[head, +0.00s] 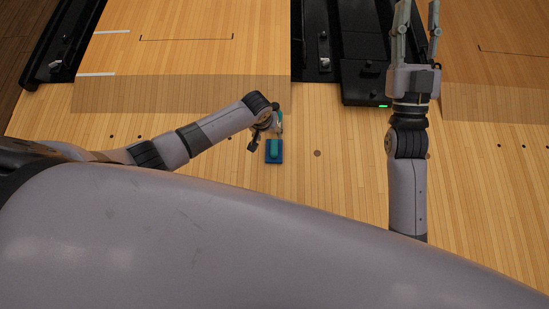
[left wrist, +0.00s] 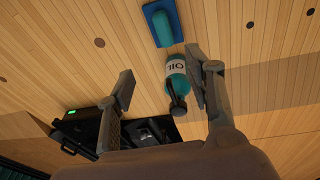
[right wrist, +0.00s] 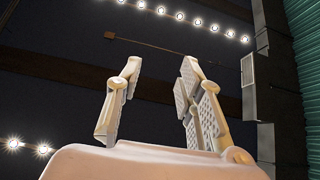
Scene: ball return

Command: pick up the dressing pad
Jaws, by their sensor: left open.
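The dressing pad, seen as a rounded teal piece (head: 274,147), lies on a dark blue rectangular base (head: 276,160) on the wooden floor. The pad also shows at the top of the left wrist view (left wrist: 162,27). My left gripper (head: 266,127) is open just beyond the pad in the head view. A teal bottle (left wrist: 177,72) with a white label reading OIL and a dark cap shows beside its right finger; whether they touch I cannot tell. My right gripper (head: 416,45) is open and empty, well away to the right, pointing upward.
A black ball-return unit (head: 365,82) with a green light stands beyond the pad, to the right. Wooden lanes (head: 185,45) lie behind. The floor right of the pad (head: 335,170) is clear. The right wrist view shows ceiling lights (right wrist: 180,16).

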